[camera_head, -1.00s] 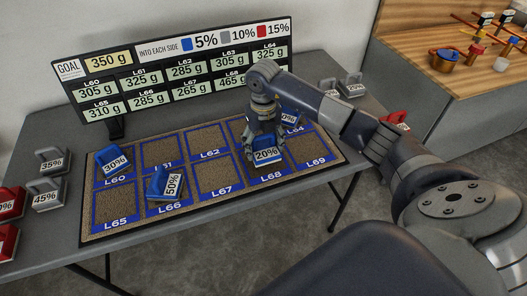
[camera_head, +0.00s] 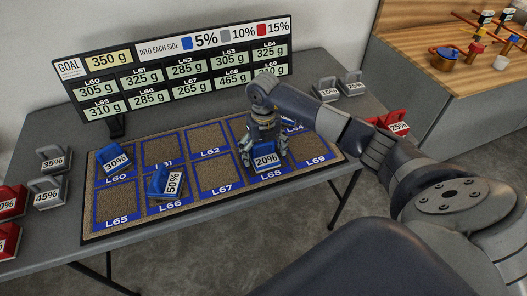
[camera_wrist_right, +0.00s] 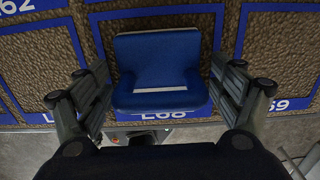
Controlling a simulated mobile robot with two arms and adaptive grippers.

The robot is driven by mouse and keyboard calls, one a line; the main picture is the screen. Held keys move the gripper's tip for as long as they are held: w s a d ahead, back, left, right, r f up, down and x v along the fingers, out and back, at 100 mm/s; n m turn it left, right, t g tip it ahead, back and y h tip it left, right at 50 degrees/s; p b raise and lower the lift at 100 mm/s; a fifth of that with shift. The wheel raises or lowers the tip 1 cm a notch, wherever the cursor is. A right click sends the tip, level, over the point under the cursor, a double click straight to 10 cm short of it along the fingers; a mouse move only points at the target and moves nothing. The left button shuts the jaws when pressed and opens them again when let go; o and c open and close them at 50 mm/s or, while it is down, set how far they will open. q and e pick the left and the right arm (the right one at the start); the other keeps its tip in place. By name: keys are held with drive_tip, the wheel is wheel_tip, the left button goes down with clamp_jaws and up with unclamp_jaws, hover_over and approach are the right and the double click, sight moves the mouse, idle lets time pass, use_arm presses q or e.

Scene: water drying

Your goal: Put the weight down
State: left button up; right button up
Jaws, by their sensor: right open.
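The blue 20% weight (camera_head: 265,160) rests on the mat (camera_head: 215,195) in the cell marked L68. It also shows in the right wrist view (camera_wrist_right: 160,70), centred between the fingers, over the front part of the cell. My right gripper (camera_head: 263,153) is above and around this weight. In the wrist view its fingers (camera_wrist_right: 161,82) stand apart, one on each side, with a gap to the blue sides. The right gripper is open. My left gripper is not in view.
A blue 30% weight (camera_head: 115,160) is at L60 and a blue 50% weight (camera_head: 167,183) at L66. Another blue weight is partly hidden by my arm. Grey and red weights stand beside the mat. The display board (camera_head: 180,68) stands behind. Several other cells are bare.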

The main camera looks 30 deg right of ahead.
drive_tip(key=shift+r, duration=0.2)
wheel_tip(320, 180, up, 12)
drive_tip(key=shift+f+b, duration=0.1)
drive_tip(key=shift+b, duration=0.55)
